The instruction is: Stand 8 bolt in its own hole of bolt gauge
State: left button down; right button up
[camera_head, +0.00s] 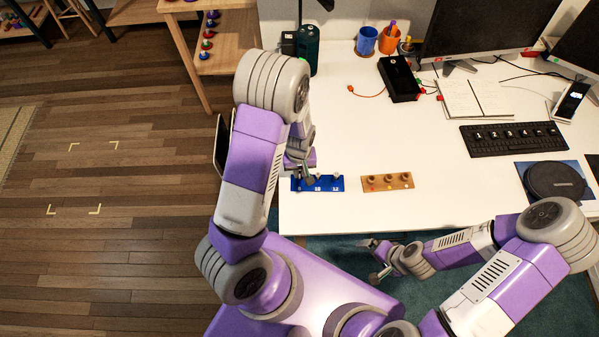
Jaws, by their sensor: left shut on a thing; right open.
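The blue bolt gauge (330,185) lies at the near left part of the white table, with white marks along its front. My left gripper (309,176) is over the gauge's left part and is shut on a small dark bolt that is mostly hidden by the fingers. I cannot tell whether the bolt's tip is in a hole or above it. A wooden block (367,187) stands to the right of the gauge with a few bolts upright in it. My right gripper (376,262) is open and empty, in front of the table's near edge.
The white table (440,195) is clear between the wooden block and the keyboard (513,138). A dark round device (555,181) lies at right.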

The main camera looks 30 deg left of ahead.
pick_arm(q)
jog(key=shift+f, duration=0.65)
jog(key=shift+r, duration=0.1)
jog(key=shift+f, duration=0.2)
jog(key=c, duration=1.2)
grip_release()
jog(key=shift+o, duration=0.2)
